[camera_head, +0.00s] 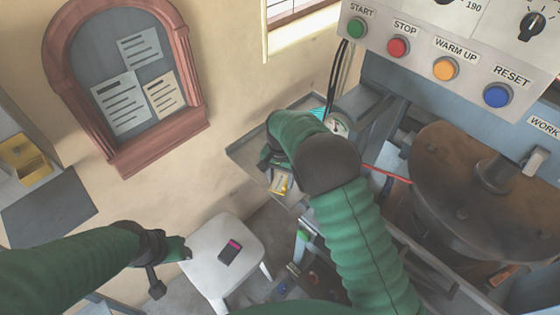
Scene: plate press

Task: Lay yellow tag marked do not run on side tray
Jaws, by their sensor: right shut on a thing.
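The side tray (243,150) is a grey shelf at the middle of the view, beside the press. My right arm reaches over it and covers much of it. My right gripper (273,168) is low over the tray, mostly hidden behind my wrist, and is shut on the yellow tag (279,185). The tag shows only as a small yellow patch near the tray's front edge; its wording is too small to read. I cannot tell whether it touches the tray. My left gripper (183,252) is beside the white stool, apart from the tray; its jaw opening is unclear.
A white stool (209,243) bears a dark phone-like object (230,251) with a pink band. A press with a dark round plate (450,190) and a button panel (425,55) stand at right. A gauge (338,126) is close behind my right wrist. A notice board (130,85) hangs at left.

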